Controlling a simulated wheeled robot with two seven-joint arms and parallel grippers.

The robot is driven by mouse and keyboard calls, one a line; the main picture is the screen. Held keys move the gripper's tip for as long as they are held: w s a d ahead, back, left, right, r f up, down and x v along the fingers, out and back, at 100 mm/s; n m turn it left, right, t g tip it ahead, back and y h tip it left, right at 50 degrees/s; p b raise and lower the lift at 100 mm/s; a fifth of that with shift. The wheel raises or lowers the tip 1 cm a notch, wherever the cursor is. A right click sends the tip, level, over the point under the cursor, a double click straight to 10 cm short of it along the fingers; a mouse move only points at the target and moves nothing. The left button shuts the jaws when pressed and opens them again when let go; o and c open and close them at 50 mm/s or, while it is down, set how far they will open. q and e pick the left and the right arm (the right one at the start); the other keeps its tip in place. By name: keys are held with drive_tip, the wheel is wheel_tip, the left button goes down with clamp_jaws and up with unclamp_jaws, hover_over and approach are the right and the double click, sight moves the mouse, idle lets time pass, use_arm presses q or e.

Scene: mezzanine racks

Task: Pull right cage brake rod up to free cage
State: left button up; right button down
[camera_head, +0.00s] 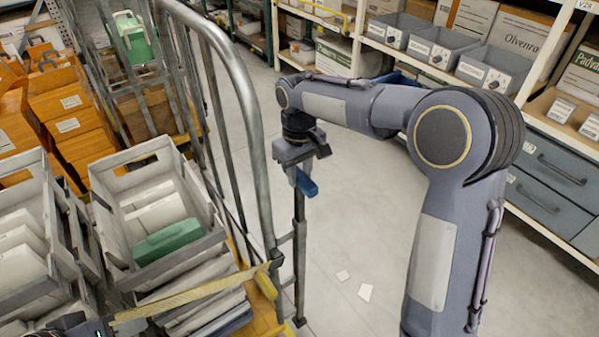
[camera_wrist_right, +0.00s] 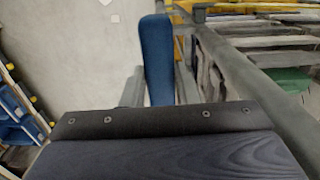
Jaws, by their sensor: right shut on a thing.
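The right cage (camera_head: 232,70) is a grey tubular-steel roll cage left of centre in the head view. Its brake rod (camera_head: 300,240) stands upright beside the cage's near corner, with a blue grip (camera_head: 307,186) at the top. My right gripper (camera_head: 299,176) is at the top of the rod, shut on the blue grip. In the right wrist view the blue grip (camera_wrist_right: 157,60) sits between the two fingers. My left gripper (camera_head: 72,324) shows only partly at the bottom left edge, dark, its fingers not clear.
Grey crates (camera_head: 160,165) with papers and a green item (camera_head: 167,241) fill the cage. A yellow bar (camera_head: 190,296) crosses its near side. Shelving with grey bins (camera_head: 493,70) and drawers (camera_head: 550,190) lines the right. The floor (camera_head: 350,230) between is clear except for paper scraps (camera_head: 365,292).

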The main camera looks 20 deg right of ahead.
drive_tip(key=c, duration=1.2)
unclamp_jaws()
drive_tip(key=shift+r, duration=0.4)
drive_tip(key=shift+o, duration=0.4)
drive_tip(key=shift+f, duration=0.1)
drive_tip(key=shift+w, duration=0.1)
wheel_tip(320, 180, up, 8)
drive_tip(key=shift+f, duration=0.25)
drive_tip(key=shift+r, duration=0.1)
